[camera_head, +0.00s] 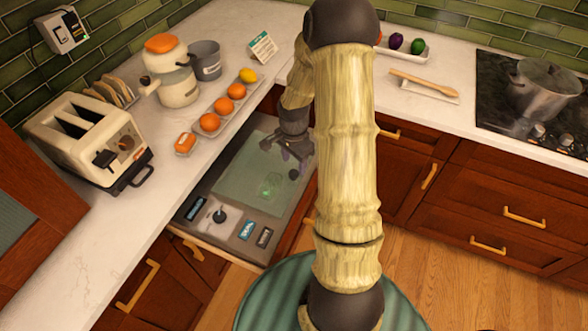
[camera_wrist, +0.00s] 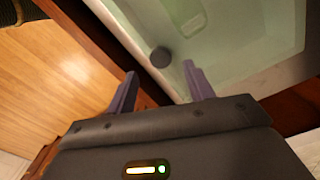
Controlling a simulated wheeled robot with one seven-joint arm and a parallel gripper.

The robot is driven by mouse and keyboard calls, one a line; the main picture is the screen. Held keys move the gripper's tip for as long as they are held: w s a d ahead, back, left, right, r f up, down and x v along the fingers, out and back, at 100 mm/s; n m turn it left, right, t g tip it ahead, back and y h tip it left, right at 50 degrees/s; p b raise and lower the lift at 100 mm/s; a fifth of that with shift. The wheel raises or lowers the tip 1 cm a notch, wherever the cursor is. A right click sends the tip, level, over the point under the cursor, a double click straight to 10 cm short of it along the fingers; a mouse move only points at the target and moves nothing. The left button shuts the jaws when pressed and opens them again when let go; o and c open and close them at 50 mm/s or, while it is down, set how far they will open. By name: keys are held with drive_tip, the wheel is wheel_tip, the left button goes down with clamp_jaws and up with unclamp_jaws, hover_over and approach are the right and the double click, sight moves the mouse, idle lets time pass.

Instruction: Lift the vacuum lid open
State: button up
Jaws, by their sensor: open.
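The vacuum lid (camera_head: 240,175) is a pale green, see-through panel over the vacuum unit in a pulled-out drawer (camera_head: 228,238). It looks flat and closed in the head view. In the wrist view the lid (camera_wrist: 225,52) fills the upper right, with a dark round knob (camera_wrist: 160,57) at its edge. My gripper (camera_head: 293,158) is over the lid's right side in the head view. In the wrist view my gripper (camera_wrist: 160,76) is open, its two fingers apart and empty, with the knob showing just beyond the gap between them. I cannot tell whether they touch anything.
A control strip with a black dial (camera_head: 220,216) lies at the drawer's front end. A toaster (camera_head: 95,140), a juicer (camera_head: 172,75) and a tray of oranges (camera_head: 210,123) stand on the left counter. A pot (camera_head: 543,90) sits on the hob at right. Wooden floor is open at lower right.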

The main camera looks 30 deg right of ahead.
sight(294, 173)
drive_tip(key=shift+w+f, duration=0.1)
drive_tip(key=shift+f, duration=2.3)
drive_tip(key=shift+c, duration=0.2)
clamp_jaws()
